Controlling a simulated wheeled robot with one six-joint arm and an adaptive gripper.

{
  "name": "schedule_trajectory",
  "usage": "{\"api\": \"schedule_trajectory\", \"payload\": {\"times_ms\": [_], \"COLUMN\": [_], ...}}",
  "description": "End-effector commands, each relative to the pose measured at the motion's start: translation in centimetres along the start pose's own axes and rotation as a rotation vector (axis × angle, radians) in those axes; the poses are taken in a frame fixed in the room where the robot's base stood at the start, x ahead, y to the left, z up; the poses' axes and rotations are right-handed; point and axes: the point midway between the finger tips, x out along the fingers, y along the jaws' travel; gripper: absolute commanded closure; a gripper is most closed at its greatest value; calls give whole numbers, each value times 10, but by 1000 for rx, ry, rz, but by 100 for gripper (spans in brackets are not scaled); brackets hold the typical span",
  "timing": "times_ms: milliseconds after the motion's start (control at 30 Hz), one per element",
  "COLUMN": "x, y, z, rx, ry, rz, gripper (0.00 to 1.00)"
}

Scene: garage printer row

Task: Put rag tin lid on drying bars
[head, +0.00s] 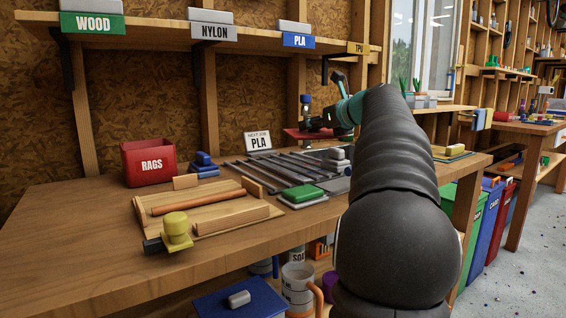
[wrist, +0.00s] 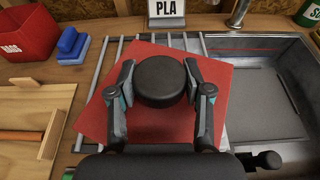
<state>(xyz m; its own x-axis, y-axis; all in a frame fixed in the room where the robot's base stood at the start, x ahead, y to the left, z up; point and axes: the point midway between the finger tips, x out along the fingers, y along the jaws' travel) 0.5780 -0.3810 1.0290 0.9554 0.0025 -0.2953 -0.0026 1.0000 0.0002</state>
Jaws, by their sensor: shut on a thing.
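The rag tin lid is a flat red square plate (head: 305,134) with a round black knob. My gripper (wrist: 160,82) is shut on the knob (wrist: 160,76), one finger on each side. The wrist view shows the lid (wrist: 212,125) turned at an angle over the drying bars, its right edge reaching the sink side. The head view shows it raised above the bench. The drying bars (head: 268,171) are dark parallel rods; they show beside the lid in the wrist view (wrist: 98,82), the rest hidden beneath it. The red rag tin (head: 148,164) stands open at the left.
A grey sink (wrist: 275,90) lies right of the bars. A "PLA" sign (head: 258,142) stands behind them and blue blocks (head: 204,163) to the left. A wooden tray (head: 160,215) and a green-topped block (head: 303,193) sit in front. A labelled shelf (head: 150,30) overhangs the back.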

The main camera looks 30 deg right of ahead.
Motion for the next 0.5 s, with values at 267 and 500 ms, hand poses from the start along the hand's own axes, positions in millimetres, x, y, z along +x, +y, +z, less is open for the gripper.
{"api": "schedule_trajectory", "payload": {"times_ms": [267,500], "x": [56,90], "y": [32,49], "z": [-20,-30], "rx": [-1,0], "ry": [2,1], "rz": [4,1], "gripper": [87,87]}}
